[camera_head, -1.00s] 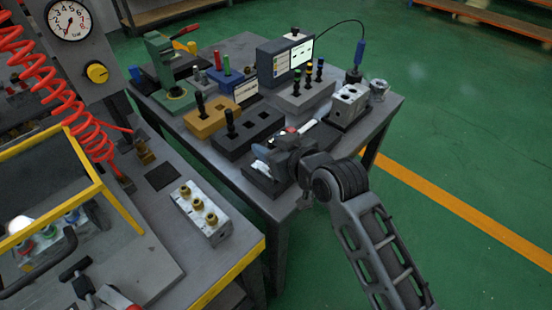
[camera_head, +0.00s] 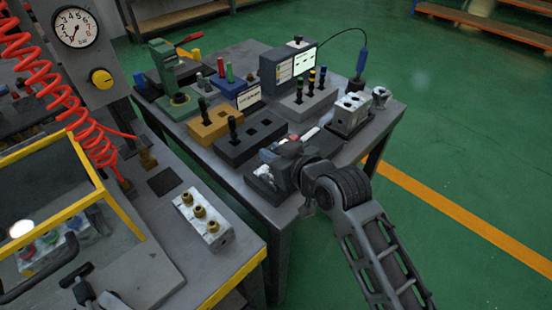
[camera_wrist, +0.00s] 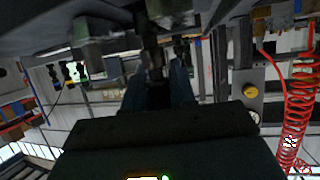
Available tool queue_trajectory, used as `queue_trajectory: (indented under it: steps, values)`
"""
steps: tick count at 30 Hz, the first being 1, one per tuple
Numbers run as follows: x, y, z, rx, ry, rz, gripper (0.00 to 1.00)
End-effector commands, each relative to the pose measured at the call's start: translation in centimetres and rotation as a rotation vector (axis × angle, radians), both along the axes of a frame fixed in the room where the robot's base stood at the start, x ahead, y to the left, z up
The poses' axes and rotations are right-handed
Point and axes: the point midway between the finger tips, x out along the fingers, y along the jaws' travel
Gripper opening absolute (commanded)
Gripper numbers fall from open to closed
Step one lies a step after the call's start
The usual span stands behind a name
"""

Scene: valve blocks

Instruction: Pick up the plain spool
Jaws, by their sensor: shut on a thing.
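My gripper (camera_head: 284,150) is low over the front right part of the far table, at a grey metal block (camera_head: 264,178) on a dark base. In the wrist view my gripper's two fingers (camera_wrist: 160,80) are closed on a dark upright spool (camera_wrist: 152,50). The picture is too dark to show any band on it, and its lower end is hidden. In the head view the gripper and wrist hide the held spool. Other spools stand in racks: a black one (camera_head: 232,127) in the dark block, and several with coloured bands (camera_head: 311,80) in the grey rack.
The dark block (camera_head: 250,145) and an orange block (camera_head: 213,125) stand just left of my gripper. A metal valve block (camera_head: 350,110) and a screen (camera_head: 290,65) stand behind. The near bench holds a block with brass fittings (camera_head: 203,222) and red coiled hose (camera_head: 85,120).

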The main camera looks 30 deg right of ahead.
Motion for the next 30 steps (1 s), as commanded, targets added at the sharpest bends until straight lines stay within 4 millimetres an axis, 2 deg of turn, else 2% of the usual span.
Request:
queue_trajectory:
  steps: [8,14,20,30]
  values:
    - [0.1,0.0,2.4,0.000,-0.007,-0.001,0.00]
    - [0.1,0.0,6.0,0.001,-0.008,0.000,0.00]
    - [0.1,0.0,11.2,-0.001,-0.010,0.000,0.00]
    - [0.1,0.0,21.5,0.000,-0.010,-0.001,0.00]
